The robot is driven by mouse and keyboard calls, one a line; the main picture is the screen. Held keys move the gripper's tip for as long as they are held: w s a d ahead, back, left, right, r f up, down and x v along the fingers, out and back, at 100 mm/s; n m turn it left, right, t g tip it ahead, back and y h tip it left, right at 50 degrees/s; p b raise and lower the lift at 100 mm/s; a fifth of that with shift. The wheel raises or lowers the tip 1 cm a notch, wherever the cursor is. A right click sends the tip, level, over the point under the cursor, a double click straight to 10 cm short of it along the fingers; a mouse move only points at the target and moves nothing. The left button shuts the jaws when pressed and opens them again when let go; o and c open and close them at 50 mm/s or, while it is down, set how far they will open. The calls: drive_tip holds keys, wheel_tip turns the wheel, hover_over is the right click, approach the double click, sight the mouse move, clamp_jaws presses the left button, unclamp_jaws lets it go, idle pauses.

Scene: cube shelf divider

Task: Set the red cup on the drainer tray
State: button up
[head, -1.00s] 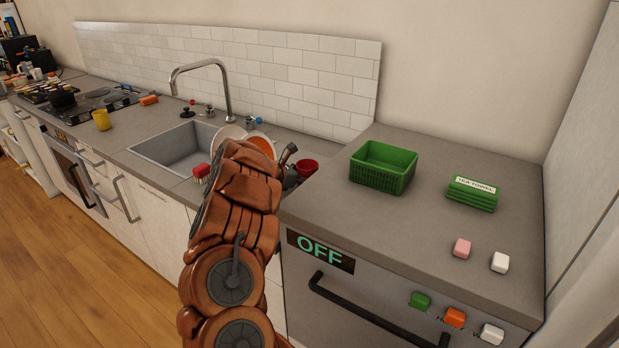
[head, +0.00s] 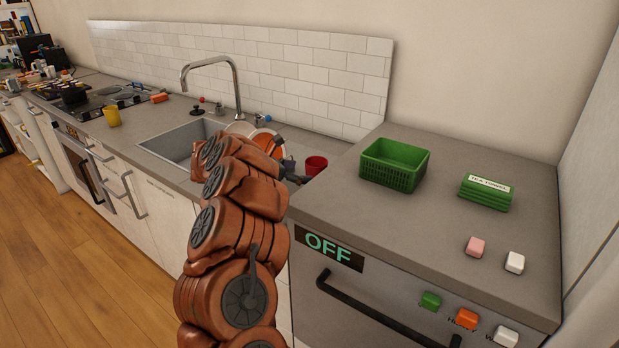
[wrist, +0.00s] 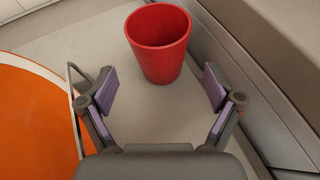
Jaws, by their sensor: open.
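The red cup (wrist: 158,42) stands upright on a pale surface, just beyond my fingertips in the wrist view. In the head view the red cup (head: 316,165) is beside the plates, right of the sink. My gripper (wrist: 159,92) is open and empty, its two purple-padded fingers apart with the cup ahead of the gap between them. In the head view my arm hides most of the gripper and the surface around it.
An orange plate with a white rim (wrist: 35,125) lies close to the left finger. A grey raised wall (wrist: 235,75) runs close on the right. The sink (head: 180,143) is left of the plates. A green basket (head: 394,165) and tea towels (head: 486,192) are on the right counter.

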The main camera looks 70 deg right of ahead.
drive_tip(key=b+v, duration=0.1)
drive_tip(key=v, duration=0.2)
drive_tip(key=shift+w+a, duration=0.1)
drive_tip(key=shift+w, duration=0.05)
drive_tip(key=shift+w+a+r, duration=0.2)
drive_tip(key=shift+a+r, duration=0.1)
drive_tip(key=shift+a, duration=0.05)
drive_tip(key=shift+r, duration=0.1)
